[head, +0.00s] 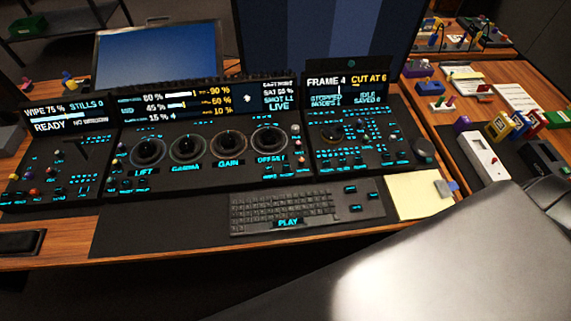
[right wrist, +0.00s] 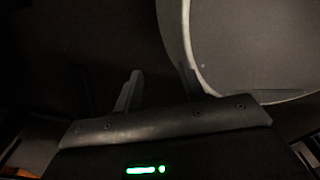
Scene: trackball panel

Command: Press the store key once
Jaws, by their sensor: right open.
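The trackball panel (head: 205,172) stands on the wooden desk in the head view, with black modules and cyan-lit key labels. Its middle module has large trackballs marked LIFT, GAMMA, GAIN and OFFSET. The left module (head: 48,172) shows READY and STILLS 0 on its screen. The right module (head: 352,162) shows STOPPED, IDLE and what looks like SAVED 0. The small key labels are too blurred for me to pick out the store key. My right gripper (right wrist: 160,82) is open and empty in the right wrist view, over a dark area. My left gripper is not in view.
A keyboard (head: 283,203) marked PLAY lies in front of the panel, beside a yellow note pad (head: 419,195). Monitors stand behind. A side table (head: 458,150) at the right holds small coloured items. My grey arm link covers the lower right.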

